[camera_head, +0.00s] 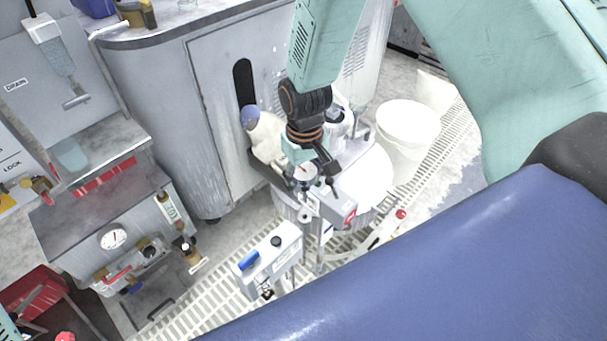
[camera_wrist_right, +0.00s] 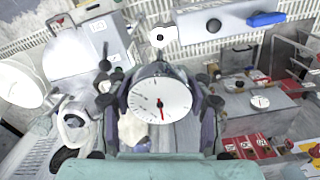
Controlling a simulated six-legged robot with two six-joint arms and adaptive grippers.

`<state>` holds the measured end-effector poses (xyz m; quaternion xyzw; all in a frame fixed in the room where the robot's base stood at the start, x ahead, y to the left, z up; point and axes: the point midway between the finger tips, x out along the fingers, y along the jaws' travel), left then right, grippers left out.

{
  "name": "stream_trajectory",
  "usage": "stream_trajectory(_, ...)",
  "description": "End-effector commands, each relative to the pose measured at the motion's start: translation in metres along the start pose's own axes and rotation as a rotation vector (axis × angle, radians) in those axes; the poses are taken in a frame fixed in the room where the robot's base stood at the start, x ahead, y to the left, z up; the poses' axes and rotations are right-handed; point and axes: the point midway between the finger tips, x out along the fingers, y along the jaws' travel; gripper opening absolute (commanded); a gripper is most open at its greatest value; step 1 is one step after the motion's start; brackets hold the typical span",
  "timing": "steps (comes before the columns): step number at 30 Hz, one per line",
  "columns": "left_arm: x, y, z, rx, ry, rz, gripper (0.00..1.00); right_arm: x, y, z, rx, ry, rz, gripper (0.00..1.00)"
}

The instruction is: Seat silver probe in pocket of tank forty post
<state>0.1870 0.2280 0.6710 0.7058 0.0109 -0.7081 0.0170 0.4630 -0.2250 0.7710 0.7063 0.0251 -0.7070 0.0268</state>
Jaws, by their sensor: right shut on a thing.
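My right gripper (camera_head: 312,168) hangs over the white tank beside the grey cabinet. It is shut on a dial-faced probe (camera_wrist_right: 160,100), whose white round face has a red pointer. The dial also shows small between the fingers in the head view (camera_head: 304,174). The probe's stem is hidden behind its dial in the wrist view. A grey post box with a red mark (camera_head: 338,206) stands just below and right of the gripper. A small ring-like fitting (camera_wrist_right: 158,38) shows ahead of the dial. I cannot read which post is tank forty. My left gripper is not in view.
A second grey box with a blue handle and black knob (camera_head: 270,262) stands nearer. A white bucket (camera_head: 405,130) is at the right, a cream jug (camera_head: 266,138) by the cabinet (camera_head: 215,110). A gauge bench (camera_head: 95,225) is at left. Grating floor (camera_head: 205,305) lies between.

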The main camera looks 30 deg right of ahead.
Motion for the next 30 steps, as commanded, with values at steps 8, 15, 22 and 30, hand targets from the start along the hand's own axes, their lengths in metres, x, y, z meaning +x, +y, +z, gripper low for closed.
stream_trajectory(8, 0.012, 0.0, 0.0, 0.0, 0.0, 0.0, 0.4, 0.022, 0.0, -0.001, -0.001, 0.0, 0.0, 0.12)
stream_trajectory(15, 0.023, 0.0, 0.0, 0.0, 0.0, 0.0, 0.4, 0.043, 0.0, -0.002, -0.001, -0.001, 0.0, 0.12)
stream_trajectory(22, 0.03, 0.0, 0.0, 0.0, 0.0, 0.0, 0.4, 0.056, 0.0, -0.003, 0.0, 0.001, 0.0, 0.12)
stream_trajectory(30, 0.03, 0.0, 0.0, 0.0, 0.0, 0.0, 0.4, 0.057, 0.0, -0.003, 0.0, 0.002, 0.0, 0.12)
